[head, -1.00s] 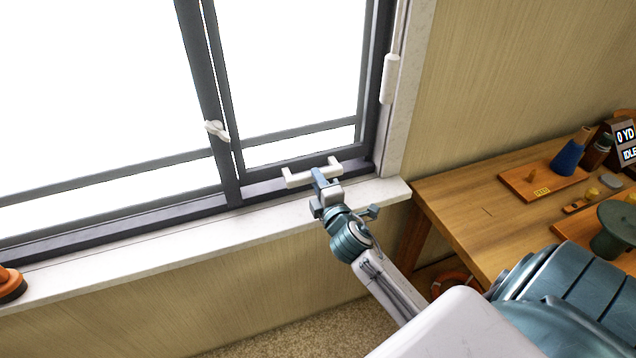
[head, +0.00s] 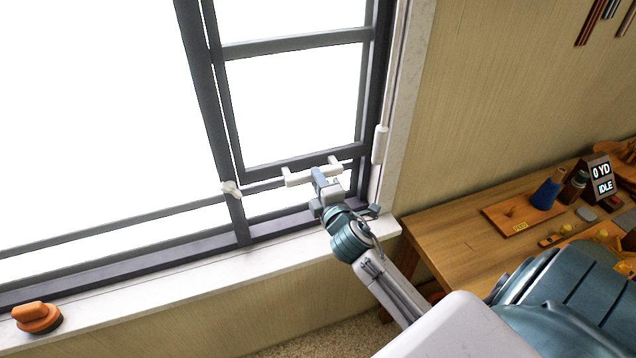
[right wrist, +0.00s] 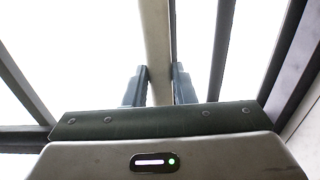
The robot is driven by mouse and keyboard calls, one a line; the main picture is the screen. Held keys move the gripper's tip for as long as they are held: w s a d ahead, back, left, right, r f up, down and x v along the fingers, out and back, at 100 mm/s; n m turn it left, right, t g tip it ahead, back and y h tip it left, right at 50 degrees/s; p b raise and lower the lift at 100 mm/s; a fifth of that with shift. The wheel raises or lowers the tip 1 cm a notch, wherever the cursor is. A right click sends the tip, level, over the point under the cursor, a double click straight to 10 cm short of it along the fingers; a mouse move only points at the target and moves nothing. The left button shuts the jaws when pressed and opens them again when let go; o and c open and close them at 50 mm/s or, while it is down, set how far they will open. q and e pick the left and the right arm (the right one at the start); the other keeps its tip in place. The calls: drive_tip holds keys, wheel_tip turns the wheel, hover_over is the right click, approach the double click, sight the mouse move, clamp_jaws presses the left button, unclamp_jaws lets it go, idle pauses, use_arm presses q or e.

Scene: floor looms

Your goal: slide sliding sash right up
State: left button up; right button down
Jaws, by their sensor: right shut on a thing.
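The right sliding sash (head: 290,44) is a dark-framed pane in the right part of the window. Its bottom rail stands above the lower window frame, with a bright gap below. A white bar handle (head: 298,179) sits on that rail. My right gripper (head: 318,176) is shut on the handle. In the right wrist view the two fingers (right wrist: 159,88) stand either side of the pale handle bar (right wrist: 155,35). My left gripper is not in view.
A white latch (head: 231,188) is on the dark centre post. A wooden table (head: 450,229) with several small objects and an IDLE display (head: 602,178) stands at the right.

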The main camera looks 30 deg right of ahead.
use_arm(q)
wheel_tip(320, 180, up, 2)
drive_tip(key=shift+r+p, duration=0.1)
drive_tip(key=shift+p, duration=0.55)
use_arm(e)
wheel_tip(320, 180, up, 3)
drive_tip(key=shift+f, duration=0.1)
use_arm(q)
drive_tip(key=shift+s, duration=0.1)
use_arm(e)
drive_tip(key=c, duration=1.2)
unclamp_jaws()
drive_tip(key=shift+f, duration=0.1)
drive_tip(key=shift+f, duration=0.1)
use_arm(q)
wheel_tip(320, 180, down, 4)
drive_tip(key=b, duration=0.4)
use_arm(e)
drive_tip(key=v, duration=1)
drive_tip(key=shift+s, duration=0.35)
